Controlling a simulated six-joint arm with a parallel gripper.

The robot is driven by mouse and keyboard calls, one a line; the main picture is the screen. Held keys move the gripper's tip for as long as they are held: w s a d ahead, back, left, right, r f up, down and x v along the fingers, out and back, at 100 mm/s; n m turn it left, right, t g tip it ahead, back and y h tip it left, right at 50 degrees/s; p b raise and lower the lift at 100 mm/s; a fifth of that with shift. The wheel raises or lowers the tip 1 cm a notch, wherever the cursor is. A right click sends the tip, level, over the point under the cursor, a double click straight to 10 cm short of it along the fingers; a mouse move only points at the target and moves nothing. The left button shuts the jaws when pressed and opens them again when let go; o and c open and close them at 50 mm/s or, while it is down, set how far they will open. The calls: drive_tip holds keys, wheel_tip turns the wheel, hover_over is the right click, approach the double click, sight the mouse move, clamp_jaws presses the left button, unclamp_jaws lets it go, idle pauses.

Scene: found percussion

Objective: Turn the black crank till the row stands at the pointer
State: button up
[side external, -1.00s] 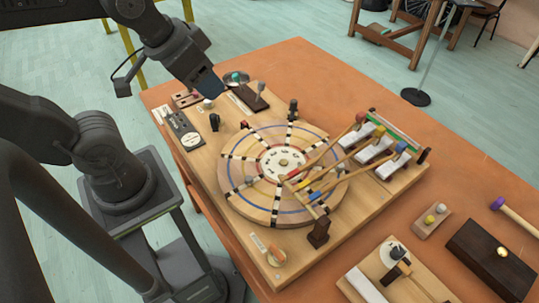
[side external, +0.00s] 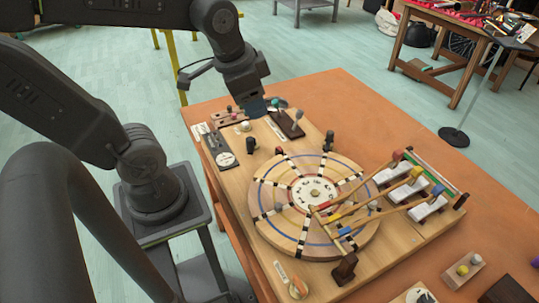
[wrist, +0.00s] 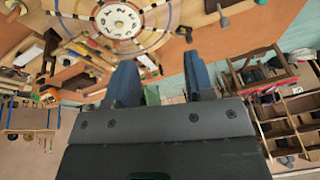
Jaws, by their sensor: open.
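A round wooden disc (side external: 272,232) with coloured rings, black-and-white rows and a pale numbered centre lies on the board; it also shows at the top of the wrist view (wrist: 170,18). Upright black knobs stand at its far left (side external: 251,144) and far side (side external: 329,140); I cannot tell which is the crank. A small red-tipped piece (side external: 279,151) at the disc's far rim may be the pointer. My gripper (side external: 258,108) is above the board's far left corner, away from the disc. Its blue fingers stand apart and empty in the wrist view (wrist: 161,88).
Three long mallets (side external: 375,200) reach from over the disc to white bars on the right. A dark block (side external: 288,124) and a white knob (side external: 241,127) are near my gripper.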

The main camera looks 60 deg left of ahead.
sight(250, 138)
drive_tip(key=w+a+f+m+g, duration=0.35)
drive_tip(key=a+f+m, duration=0.25)
drive_tip(key=a, duration=0.4)
drive_tip(key=shift+g+h, duration=0.25)
drive_tip(key=shift+h, duration=0.05)
drive_tip(key=f, duration=1.3)
drive_tip(key=shift+s+f, duration=0.3)
drive_tip(key=shift+f, duration=0.05)
clamp_jaws()
